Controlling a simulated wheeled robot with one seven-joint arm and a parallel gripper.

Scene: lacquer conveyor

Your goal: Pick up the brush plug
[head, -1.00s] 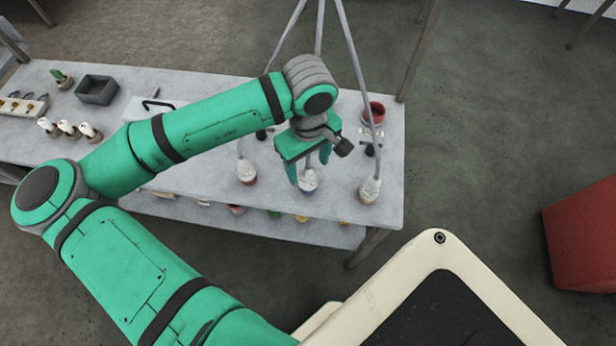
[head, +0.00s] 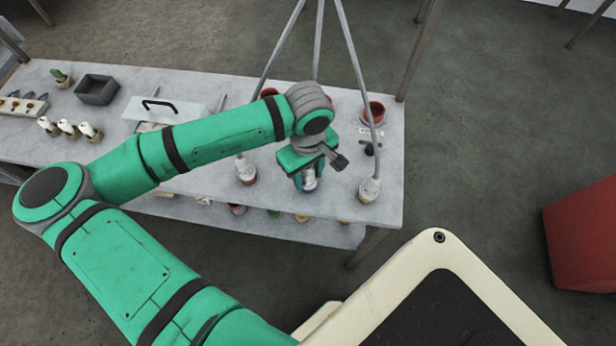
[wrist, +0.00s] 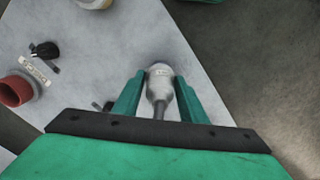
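The brush plug (wrist: 160,82) appears to be the pale, bottle-shaped piece with a dark narrow neck in the wrist view. It stands between the two green fingers of my gripper (wrist: 160,92), which press close on both sides. In the head view my gripper (head: 309,180) is at the table's front part, its fingers drawn in around the same white piece (head: 309,184), which is mostly hidden by them. Whether it is off the table I cannot tell.
A red cup (head: 374,111) and a black knob (head: 369,149) sit behind. A grey bin (head: 97,90) is far left.

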